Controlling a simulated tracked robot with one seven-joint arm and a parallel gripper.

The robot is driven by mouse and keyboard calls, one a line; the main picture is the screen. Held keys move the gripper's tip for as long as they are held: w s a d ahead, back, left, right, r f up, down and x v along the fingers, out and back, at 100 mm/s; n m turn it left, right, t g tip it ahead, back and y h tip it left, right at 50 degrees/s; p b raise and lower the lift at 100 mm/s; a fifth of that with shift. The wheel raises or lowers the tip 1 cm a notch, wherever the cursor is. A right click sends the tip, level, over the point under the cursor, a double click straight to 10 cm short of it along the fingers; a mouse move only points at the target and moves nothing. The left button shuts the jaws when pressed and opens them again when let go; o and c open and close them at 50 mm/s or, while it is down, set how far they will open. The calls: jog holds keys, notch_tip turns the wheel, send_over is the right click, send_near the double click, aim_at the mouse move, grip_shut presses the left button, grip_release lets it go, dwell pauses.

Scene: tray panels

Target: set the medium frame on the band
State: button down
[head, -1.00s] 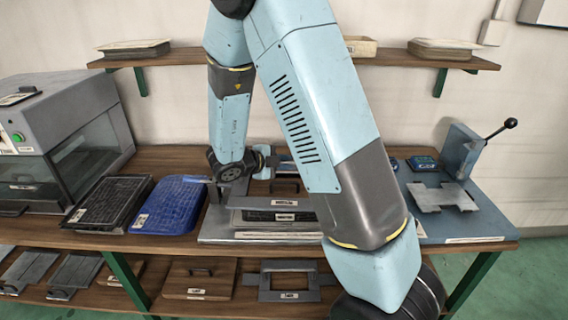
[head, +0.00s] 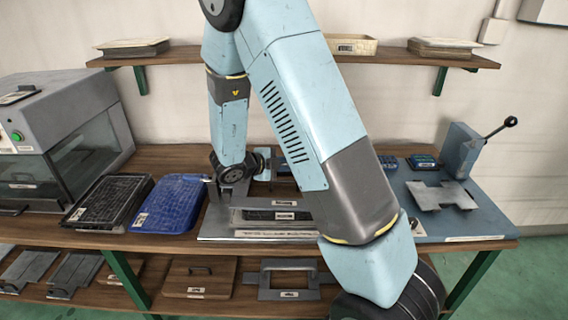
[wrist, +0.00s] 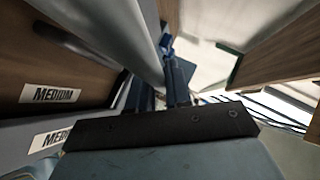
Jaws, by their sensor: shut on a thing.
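My gripper (wrist: 176,82) shows its two dark fingers in the wrist view. They are shut on a grey metal part that I take for the medium frame (wrist: 105,30); its exact grip is partly hidden. In the head view my gripper (head: 238,176) is at the left end of the stacked panels. The grey labelled frame (head: 255,203) lies level there, low over the grey base (head: 215,226); I cannot tell whether it touches what is under it. A wooden panel with a dark handle and a MEDIUM label (wrist: 53,94) is close beside it. I cannot make out the band clearly.
A blue tray (head: 168,205) and a black tray (head: 105,200) lie left of the base. A grey machine (head: 65,120) stands at far left, a lever press (head: 462,150) at right. The lower shelf holds a handled wooden panel (head: 200,283) and a grey frame (head: 290,294).

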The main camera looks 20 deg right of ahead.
jog(key=c, duration=1.1)
grip_release()
jog(key=shift+o, duration=0.2)
